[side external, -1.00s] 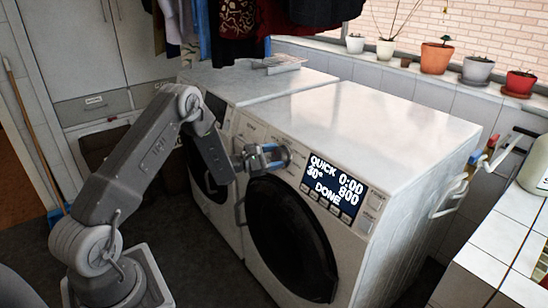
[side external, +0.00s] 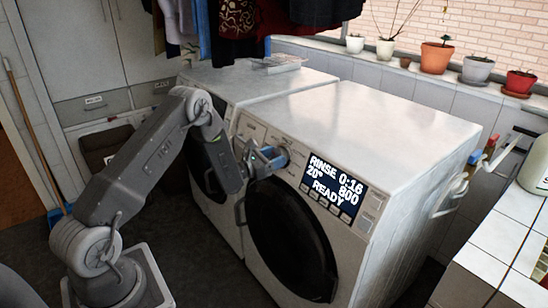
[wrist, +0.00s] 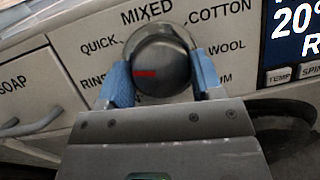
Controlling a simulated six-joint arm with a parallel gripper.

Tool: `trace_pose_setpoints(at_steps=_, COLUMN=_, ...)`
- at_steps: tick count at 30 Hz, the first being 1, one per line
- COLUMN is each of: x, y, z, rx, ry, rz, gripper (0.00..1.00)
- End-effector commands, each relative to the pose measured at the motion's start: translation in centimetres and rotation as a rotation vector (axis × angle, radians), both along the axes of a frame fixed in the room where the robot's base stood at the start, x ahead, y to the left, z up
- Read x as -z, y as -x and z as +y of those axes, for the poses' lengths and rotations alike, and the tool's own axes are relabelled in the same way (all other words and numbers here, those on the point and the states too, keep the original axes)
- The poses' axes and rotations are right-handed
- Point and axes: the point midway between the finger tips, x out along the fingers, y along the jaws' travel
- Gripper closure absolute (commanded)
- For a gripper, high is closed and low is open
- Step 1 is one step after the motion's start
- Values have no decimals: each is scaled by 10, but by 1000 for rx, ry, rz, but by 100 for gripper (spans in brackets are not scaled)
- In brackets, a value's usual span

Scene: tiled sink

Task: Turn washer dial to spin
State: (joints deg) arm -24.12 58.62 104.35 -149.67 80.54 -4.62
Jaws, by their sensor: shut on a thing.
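The washer dial (wrist: 160,62) is a dark round knob with a red mark, seen in the wrist view. The red mark points left, toward the partly hidden label "RINS". Around the dial I read MIXED, COTTON, WOOL and QUICK; labels lower down are hidden by my gripper. My gripper (wrist: 162,82) has its blue-padded fingers shut on the dial, one on each side. In the side external view my gripper (side external: 268,160) is at the washer's front panel. The washer display (side external: 334,187) reads RINSE 0:16, 20°, 800, READY.
The front washer (side external: 405,125) has a dark round door (side external: 290,240) below the dial. A second machine (side external: 235,82) stands beside it. A soap drawer (wrist: 20,90) is left of the dial. Potted plants (side external: 437,57) line the window sill. A tiled counter (side external: 485,250) is at right.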

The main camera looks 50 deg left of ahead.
Motion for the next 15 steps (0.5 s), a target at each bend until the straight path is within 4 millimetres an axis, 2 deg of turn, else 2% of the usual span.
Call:
trace_pose_setpoints(at_steps=6, x=1, y=0, z=-2, rx=-45, ry=143, rz=1, gripper=64)
trace_pose_setpoints(at_steps=15, x=1, y=0, z=-3, rx=-84, ry=259, rz=1, gripper=64)
